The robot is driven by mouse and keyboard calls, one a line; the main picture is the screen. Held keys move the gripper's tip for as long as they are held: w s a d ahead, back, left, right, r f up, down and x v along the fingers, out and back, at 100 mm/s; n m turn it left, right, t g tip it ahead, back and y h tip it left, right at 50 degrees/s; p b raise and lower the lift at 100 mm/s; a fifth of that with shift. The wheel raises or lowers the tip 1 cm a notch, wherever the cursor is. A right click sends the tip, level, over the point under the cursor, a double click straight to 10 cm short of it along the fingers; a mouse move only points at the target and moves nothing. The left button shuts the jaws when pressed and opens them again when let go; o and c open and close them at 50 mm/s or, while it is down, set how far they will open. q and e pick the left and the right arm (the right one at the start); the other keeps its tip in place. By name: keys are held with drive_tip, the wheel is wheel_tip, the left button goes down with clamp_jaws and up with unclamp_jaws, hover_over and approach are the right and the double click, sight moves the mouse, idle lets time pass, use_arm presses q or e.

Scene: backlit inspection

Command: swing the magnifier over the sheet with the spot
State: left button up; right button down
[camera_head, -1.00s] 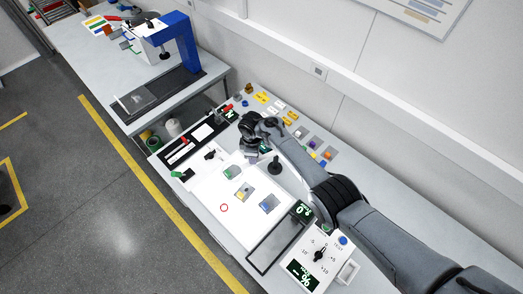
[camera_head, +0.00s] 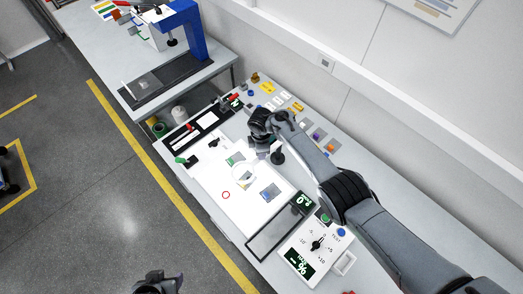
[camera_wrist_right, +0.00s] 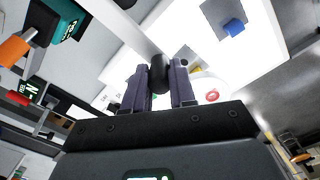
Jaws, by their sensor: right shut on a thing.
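My right gripper (camera_head: 258,140) is above the far side of the white light panel (camera_head: 222,212). In the right wrist view it is shut on a dark rounded knob (camera_wrist_right: 160,72). The magnifier's pale round lens (camera_head: 243,172) shows beside the gripper, over the middle of the panel, near its dark post (camera_head: 278,158). A green-edged sheet (camera_head: 233,159) and a blue-marked sheet (camera_head: 270,191) lie on either side of the lens. What lies under the lens is hard to make out, and I cannot tell which sheet has the spot. My left gripper (camera_head: 160,283) is at the bottom edge, partly cut off.
A red ring mark (camera_head: 226,195) is on the panel. A dark-framed plate (camera_head: 280,228) and a dial box (camera_head: 316,245) stand at the near right. Small coloured pieces line the back of the bench. A blue-framed device (camera_head: 184,32) is on the far table.

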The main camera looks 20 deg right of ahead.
drive_tip(key=c, duration=0.9)
unclamp_jaws()
drive_tip(key=shift+r, duration=0.1)
wheel_tip(320, 180, up, 9)
drive_tip(key=p, duration=0.2)
drive_tip(key=shift+r+p, duration=0.2)
drive_tip(key=shift+p, duration=0.15)
drive_tip(key=shift+r, duration=0.6)
